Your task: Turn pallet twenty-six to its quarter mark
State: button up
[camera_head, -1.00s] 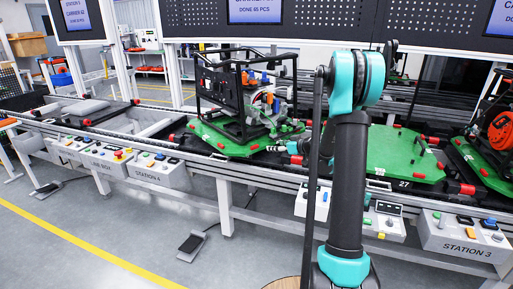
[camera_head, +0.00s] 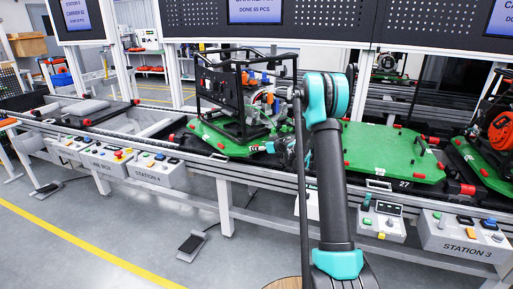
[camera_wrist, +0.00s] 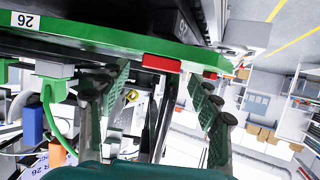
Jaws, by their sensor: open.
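Pallet twenty-six (camera_head: 222,143) is a green plate with red corner pieces on the conveyor, left of centre in the head view. It carries a black tubular frame with a machine inside (camera_head: 240,95). A red piece (camera_wrist: 162,63) on that edge lies between the fingertips in the picture. My gripper (camera_wrist: 158,80) is open, its fingers apart on either side of that red piece; contact cannot be told. In the head view my gripper (camera_head: 284,152) is at the pallet's right side, partly hidden.
Green pallet 27 (camera_head: 385,150) stands to the right, behind my arm. Another loaded pallet (camera_head: 480,160) is at far right. Control boxes (camera_head: 155,172) line the conveyor's front rail. The conveyor (camera_head: 150,125) left of pallet twenty-six has an empty stretch.

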jog(key=shift+x, duration=1.3)
jog(key=shift+c, duration=0.3)
grip_shut()
